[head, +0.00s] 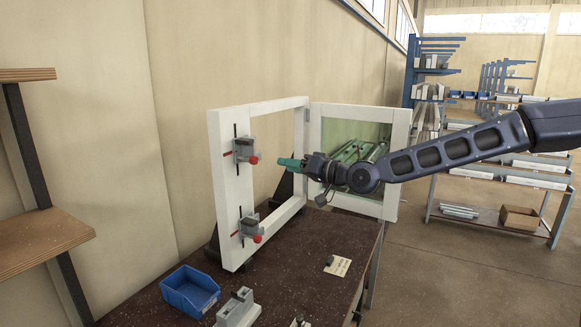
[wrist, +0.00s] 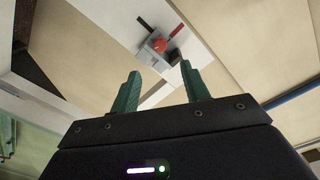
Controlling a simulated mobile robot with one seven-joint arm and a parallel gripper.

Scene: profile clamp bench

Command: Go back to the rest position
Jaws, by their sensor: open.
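My gripper (head: 284,162) is at the end of my dark arm, in front of the white frame's opening. In the wrist view its two green fingers (wrist: 160,90) stand apart with nothing between them. An upper clamp (head: 245,150) with a red knob sits on the left post of the white frame (head: 228,190), a short way left of the fingertips. A clamp with a red knob (wrist: 159,46) shows beyond the fingers in the wrist view, apart from them. A lower clamp (head: 249,228) sits further down the same post.
The frame stands on a dark bench (head: 300,270), with an open glazed sash (head: 398,165) behind my arm. A blue bin (head: 190,291), a grey block (head: 238,307) and a small note (head: 338,265) lie on the bench. Wooden shelves (head: 45,232) stand at left, racks at right.

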